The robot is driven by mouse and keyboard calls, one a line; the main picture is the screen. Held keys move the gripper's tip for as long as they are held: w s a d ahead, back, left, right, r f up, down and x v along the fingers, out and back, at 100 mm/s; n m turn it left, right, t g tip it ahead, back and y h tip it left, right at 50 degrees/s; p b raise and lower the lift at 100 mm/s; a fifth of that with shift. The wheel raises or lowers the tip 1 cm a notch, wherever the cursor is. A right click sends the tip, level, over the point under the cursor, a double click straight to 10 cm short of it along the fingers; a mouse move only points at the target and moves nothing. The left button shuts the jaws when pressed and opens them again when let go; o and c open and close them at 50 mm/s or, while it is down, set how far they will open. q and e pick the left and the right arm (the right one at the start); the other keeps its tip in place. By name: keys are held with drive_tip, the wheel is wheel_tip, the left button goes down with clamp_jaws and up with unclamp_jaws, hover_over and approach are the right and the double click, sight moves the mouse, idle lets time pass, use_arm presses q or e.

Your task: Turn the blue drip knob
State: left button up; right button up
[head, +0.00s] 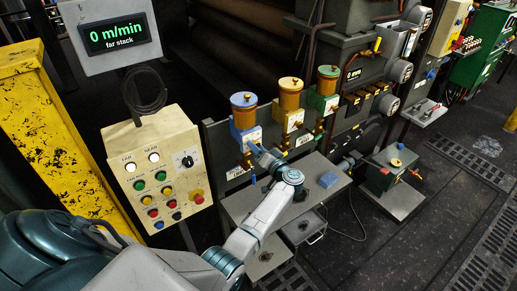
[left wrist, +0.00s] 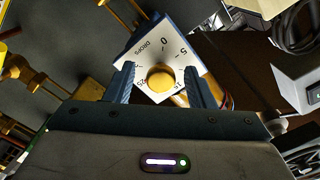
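The blue drip oiler (head: 244,117) is the leftmost of three oilers, with an orange reservoir on top and a white dial plate at its front. In the left wrist view its brass knob (left wrist: 160,77) sits in front of the white dial plate (left wrist: 163,53), which is marked DROPS, 0 and 5. My left gripper (head: 258,151) is at the front of the blue oiler. In the left wrist view its two blue fingers (left wrist: 160,86) stand open on either side of the knob, with dial plate showing between knob and fingers. My right gripper is not in view.
Yellow (head: 291,97) and green (head: 328,84) oilers stand close to the right. A cream control box (head: 157,168) with buttons stands left, under a display (head: 110,34) reading 0 m/min.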

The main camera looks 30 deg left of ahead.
use_arm(q)
drive_tip(key=shift+d, duration=0.1)
drive_tip(key=b+v, duration=0.3)
drive_tip(key=v, duration=0.7)
drive_tip(key=shift+s+d+b, duration=0.15)
drive_tip(key=shift+d+b, duration=0.1)
drive_tip(key=shift+b, duration=0.1)
